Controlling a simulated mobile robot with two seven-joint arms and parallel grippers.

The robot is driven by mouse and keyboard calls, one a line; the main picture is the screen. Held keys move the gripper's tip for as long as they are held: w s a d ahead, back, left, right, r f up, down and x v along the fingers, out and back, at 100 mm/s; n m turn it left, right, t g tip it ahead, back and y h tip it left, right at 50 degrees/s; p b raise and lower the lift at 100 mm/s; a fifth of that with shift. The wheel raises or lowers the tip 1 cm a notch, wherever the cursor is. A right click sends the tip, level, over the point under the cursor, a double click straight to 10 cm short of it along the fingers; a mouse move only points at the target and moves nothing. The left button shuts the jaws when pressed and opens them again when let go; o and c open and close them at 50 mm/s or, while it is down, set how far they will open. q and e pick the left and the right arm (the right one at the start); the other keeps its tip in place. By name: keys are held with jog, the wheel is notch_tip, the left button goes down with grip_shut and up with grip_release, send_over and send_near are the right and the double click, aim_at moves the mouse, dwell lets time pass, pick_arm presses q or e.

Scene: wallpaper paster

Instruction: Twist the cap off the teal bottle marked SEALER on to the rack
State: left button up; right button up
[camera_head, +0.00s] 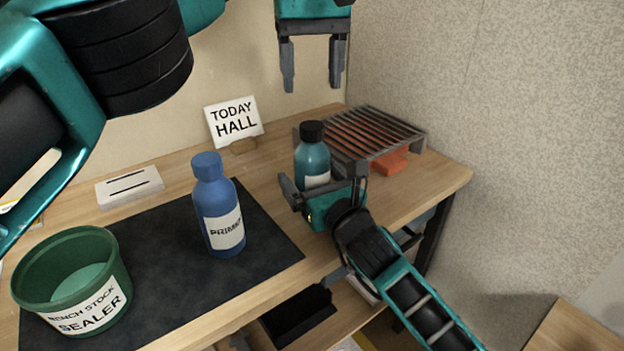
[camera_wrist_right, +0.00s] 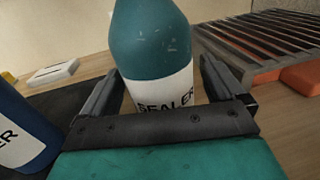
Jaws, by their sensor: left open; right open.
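The teal bottle marked SEALER (camera_head: 313,158) stands upright on the bench with its black cap (camera_head: 312,131) on. In the right wrist view the teal bottle (camera_wrist_right: 152,50) stands between the two fingers, its label partly hidden by my gripper. My right gripper (camera_head: 325,188) is open around the lower part of the bottle. My left gripper (camera_head: 314,85) is open and empty, high above the bench and above the bottle. The metal rack (camera_head: 375,130) stands at the back right of the bench, just right of the bottle.
A blue PRIMER bottle (camera_head: 215,200) stands on the dark mat (camera_head: 270,235). A green SEALER tub (camera_head: 85,305) is at the front left. A TODAY HALL sign (camera_head: 234,120) and a white slotted block (camera_head: 130,186) stand behind. An orange block (camera_head: 390,162) lies by the rack.

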aim_at(312, 125)
jog(key=c, duration=1.7)
pick_arm(q)
jog(key=shift+n, duration=0.3)
pick_arm(e)
grip_shut()
pick_arm(q)
jog(key=n, duration=0.4)
jog(key=shift+f, duration=4)
jog(key=shift+c, duration=0.4)
